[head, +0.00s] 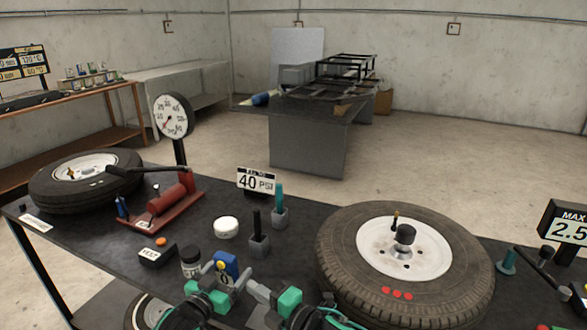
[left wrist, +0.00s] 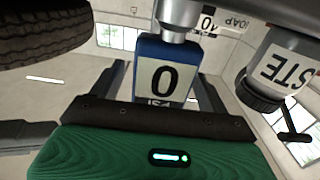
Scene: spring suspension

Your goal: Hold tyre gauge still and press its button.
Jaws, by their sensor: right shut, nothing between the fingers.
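The blue tyre gauge (head: 226,264) stands near the front edge of the dark bench in the head view. In the left wrist view the gauge (left wrist: 165,72) has a pale display with a large 0, and a silver stem on one end. My left gripper (head: 219,279) is at the gauge, its fingers on either side of it. In the left wrist view, narrow gaps seem to show between the fingers and the gauge. My right gripper (head: 252,288) is shut and empty, just right of the gauge and apart from it. I cannot make out the button.
A dark jar (head: 191,262) stands close left of the gauge; its label shows in the left wrist view. Socketed tools (head: 259,232) and a white round tub (head: 226,227) stand behind. A large tyre (head: 340,285) fills the right. A red pump (head: 166,209) lies left.

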